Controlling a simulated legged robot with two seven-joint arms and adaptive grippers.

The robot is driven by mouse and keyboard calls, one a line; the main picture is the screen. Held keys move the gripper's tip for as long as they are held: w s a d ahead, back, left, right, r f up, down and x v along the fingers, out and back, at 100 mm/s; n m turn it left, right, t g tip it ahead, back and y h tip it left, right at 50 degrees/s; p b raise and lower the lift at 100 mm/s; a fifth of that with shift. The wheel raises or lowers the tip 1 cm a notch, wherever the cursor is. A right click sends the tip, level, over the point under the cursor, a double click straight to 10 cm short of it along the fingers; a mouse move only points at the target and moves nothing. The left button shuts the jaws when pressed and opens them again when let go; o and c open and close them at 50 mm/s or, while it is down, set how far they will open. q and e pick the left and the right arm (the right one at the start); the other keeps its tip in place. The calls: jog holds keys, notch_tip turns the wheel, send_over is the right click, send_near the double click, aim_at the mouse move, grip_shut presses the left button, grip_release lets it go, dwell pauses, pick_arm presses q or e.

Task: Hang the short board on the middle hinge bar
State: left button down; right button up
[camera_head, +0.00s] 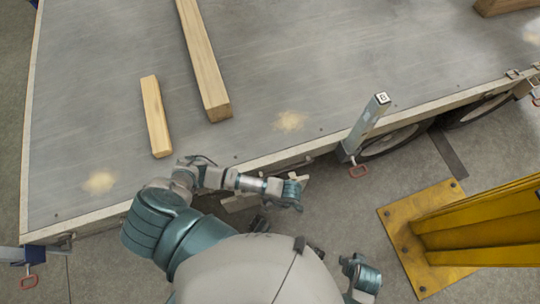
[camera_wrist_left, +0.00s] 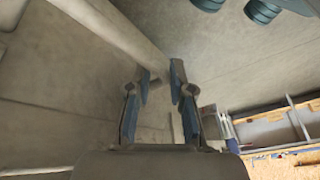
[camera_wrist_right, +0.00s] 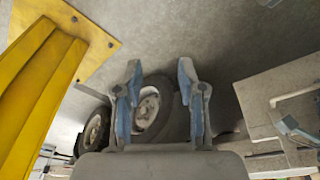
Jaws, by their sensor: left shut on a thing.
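My left gripper (camera_head: 291,194) is low beside the trailer's near edge. In the left wrist view its fingers (camera_wrist_left: 161,82) are drawn close together on a pale bar (camera_wrist_left: 112,30). The bar runs in from the upper left. Part of it also shows beside the gripper in the head view (camera_head: 240,203). I cannot tell whether it is a board. A short wooden board (camera_head: 156,118) lies on the trailer deck. My right gripper (camera_wrist_right: 159,67) is open and empty.
A longer wooden beam (camera_head: 203,62) lies on the grey trailer deck (camera_head: 270,70). A yellow post on a bolted base plate (camera_head: 405,230) stands at the right. Wheels (camera_head: 390,140) show under the deck edge. Bare floor lies between.

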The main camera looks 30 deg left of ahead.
pick_arm(q)
jog(key=w+a, duration=0.1)
jog(key=w+a+b, duration=0.1)
jog(key=shift+w+a, duration=0.2)
jog(key=shift+w, duration=0.15)
jog(key=shift+a+f+b, duration=0.2)
jog(key=shift+f+b, duration=0.65)
jog(key=shift+f, duration=0.4)
pick_arm(e)
jog(key=w+a+r+t+y, duration=0.1)
jog(key=w+a+r+t, duration=0.1)
jog(key=w+t, duration=0.2)
jog(key=shift+w+r, duration=0.35)
jog(key=shift+w, duration=1.1)
jog(key=shift+a, duration=0.1)
